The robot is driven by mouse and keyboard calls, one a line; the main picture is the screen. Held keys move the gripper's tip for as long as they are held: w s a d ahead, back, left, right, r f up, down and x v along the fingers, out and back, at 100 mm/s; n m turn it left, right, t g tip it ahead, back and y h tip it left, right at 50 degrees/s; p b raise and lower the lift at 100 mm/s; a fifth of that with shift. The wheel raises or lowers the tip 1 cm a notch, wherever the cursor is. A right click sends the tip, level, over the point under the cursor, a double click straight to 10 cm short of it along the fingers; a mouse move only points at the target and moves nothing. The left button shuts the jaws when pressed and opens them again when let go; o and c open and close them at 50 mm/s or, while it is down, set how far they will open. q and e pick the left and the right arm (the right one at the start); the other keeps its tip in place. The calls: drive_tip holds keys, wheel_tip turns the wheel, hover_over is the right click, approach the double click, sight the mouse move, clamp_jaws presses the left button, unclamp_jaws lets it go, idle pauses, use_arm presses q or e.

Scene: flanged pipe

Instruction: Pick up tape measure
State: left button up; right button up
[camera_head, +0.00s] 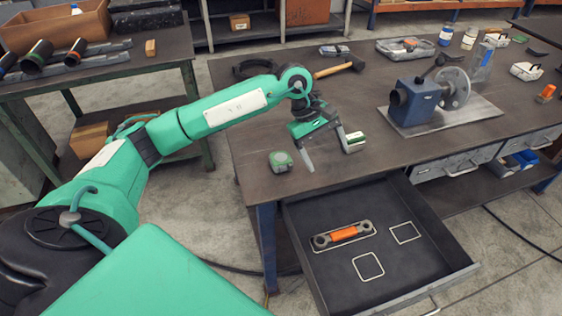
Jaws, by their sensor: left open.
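A rounded green and grey item that looks like the tape measure (281,161) sits near the front left edge of the workbench (250,128). My left gripper (329,158) is above the bench just right of it, fingers pointing down and spread apart, with nothing seen between them. The gripper and the tape measure are apart. A small white and green box (354,142) is at the gripper's right finger; I cannot tell whether they touch. My right gripper is not in view.
Behind my gripper lies a hammer (340,67). A blue flanged pipe fixture (415,101) stands to the right. Bench surface in front of the fixture is clear.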

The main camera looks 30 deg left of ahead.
use_arm(q)
drive_tip(key=a+r+y, duration=0.3)
drive_tip(key=a+y, duration=0.3)
drive_tip(key=a, duration=0.7)
drive_tip(key=p, duration=0.1)
hover_over(281, 157)
drive_tip(key=shift+m+g, duration=0.3)
wheel_tip(281, 157, down, 8)
drive_tip(key=shift+a+r, duration=0.1)
drive_tip(key=shift+a, duration=0.05)
drive_tip(key=shift+f+p, duration=0.45)
drive_tip(key=shift+f, duration=0.05)
drive_tip(key=f, duration=0.1)
drive_tip(key=f+p, duration=0.1)
drive_tip(key=f, duration=0.1)
drive_tip(key=shift+s+d+f, duration=0.1)
drive_tip(key=shift+d+f, duration=0.1)
drive_tip(key=shift+f, duration=0.6)
drive_tip(key=c, duration=1.2)
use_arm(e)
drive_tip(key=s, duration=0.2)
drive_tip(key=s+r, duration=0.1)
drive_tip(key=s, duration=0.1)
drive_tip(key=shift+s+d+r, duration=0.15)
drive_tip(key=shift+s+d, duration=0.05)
use_arm(q)
drive_tip(key=shift+r, duration=0.15)
